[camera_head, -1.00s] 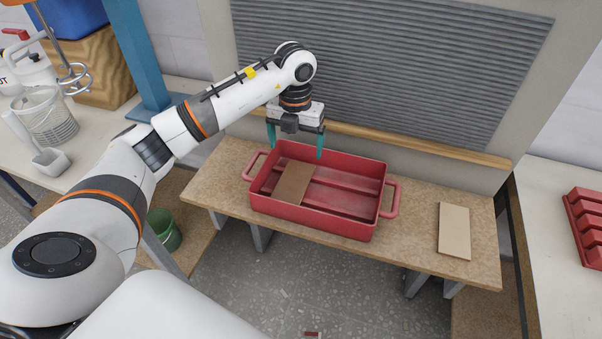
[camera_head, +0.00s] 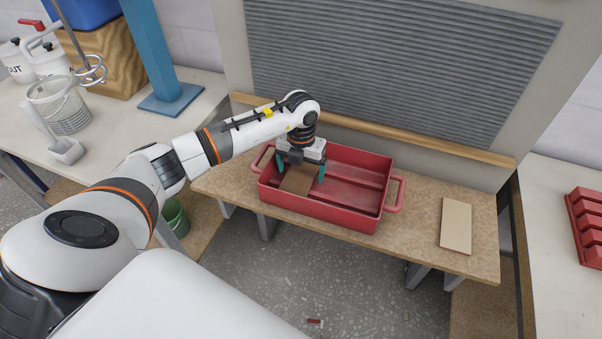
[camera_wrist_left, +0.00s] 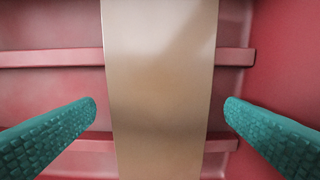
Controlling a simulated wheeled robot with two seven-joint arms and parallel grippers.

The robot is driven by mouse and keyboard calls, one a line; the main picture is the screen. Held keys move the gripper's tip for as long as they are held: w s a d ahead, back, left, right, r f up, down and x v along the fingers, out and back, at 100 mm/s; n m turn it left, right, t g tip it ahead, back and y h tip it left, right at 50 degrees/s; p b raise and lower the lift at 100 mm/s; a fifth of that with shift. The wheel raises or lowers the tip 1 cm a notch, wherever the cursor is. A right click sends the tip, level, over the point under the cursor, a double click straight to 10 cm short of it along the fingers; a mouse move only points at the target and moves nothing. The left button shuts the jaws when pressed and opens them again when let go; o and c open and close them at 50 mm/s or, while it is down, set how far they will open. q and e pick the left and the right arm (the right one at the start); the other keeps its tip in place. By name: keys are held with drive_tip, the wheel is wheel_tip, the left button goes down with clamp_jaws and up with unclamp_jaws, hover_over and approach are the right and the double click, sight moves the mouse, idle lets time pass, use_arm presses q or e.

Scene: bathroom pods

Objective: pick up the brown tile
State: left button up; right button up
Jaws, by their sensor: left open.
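The brown tile (camera_head: 299,181) lies in the left part of the red tray (camera_head: 345,212), across the raised ribs of its floor. In the left wrist view the tile (camera_wrist_left: 160,90) runs top to bottom through the middle of the picture. My left gripper (camera_head: 301,172) is over the tile, its teal fingers reaching down inside the tray. In the wrist view the open fingers (camera_wrist_left: 160,108) stand one on each side of the tile, with a gap on both sides. Part of the tile is hidden by the gripper in the head view. My right gripper is not in view.
The tray stands on a wooden bench (camera_head: 420,235). A beige tile (camera_head: 456,226) lies on the bench to the right. A ribbed grey panel (camera_head: 400,65) rises behind.

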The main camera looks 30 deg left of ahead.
use_arm(q)
drive_tip(key=c, duration=1.2)
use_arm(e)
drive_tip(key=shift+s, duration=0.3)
use_arm(q)
drive_tip(key=shift+r, duration=0.15)
